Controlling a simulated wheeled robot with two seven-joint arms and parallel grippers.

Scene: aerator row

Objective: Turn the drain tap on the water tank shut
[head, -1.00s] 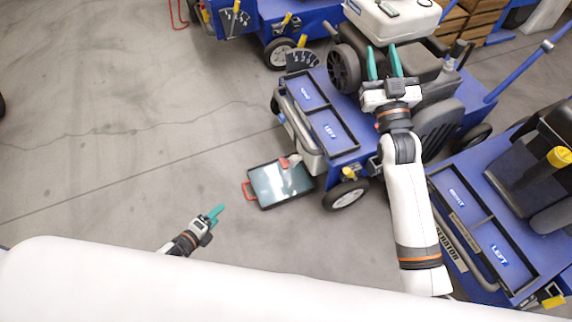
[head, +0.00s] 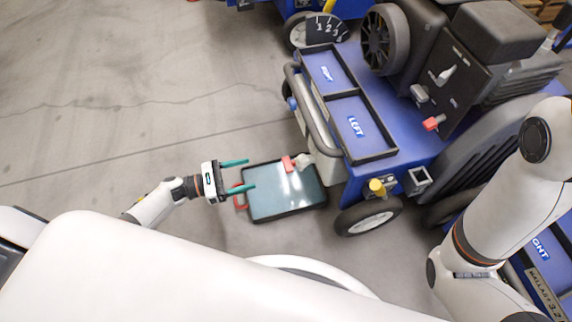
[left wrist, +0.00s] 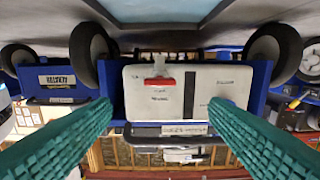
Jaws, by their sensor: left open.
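The white water tank (left wrist: 205,88) faces my left wrist camera, seemingly upside down in that view. Its tap has a red handle (left wrist: 157,82) lying crosswise in the picture and a pale spout. In the head view, the red handle (head: 289,163) and the pale tap body stick out from the cart's end over a dark-rimmed tray on the floor. My left gripper (head: 251,174) is open and empty, fingers pointing at the tap, a short gap away from it. In the left wrist view, the two green fingers (left wrist: 160,108) stand wide apart. My right gripper is out of view.
The blue cart (head: 408,140) carries a black organiser (head: 376,156) and an engine unit with another red knob (head: 434,123). A yellow knob (head: 377,186) sits near its wheel. The floor tray (head: 262,212) lies under the tap. Floor at left is clear.

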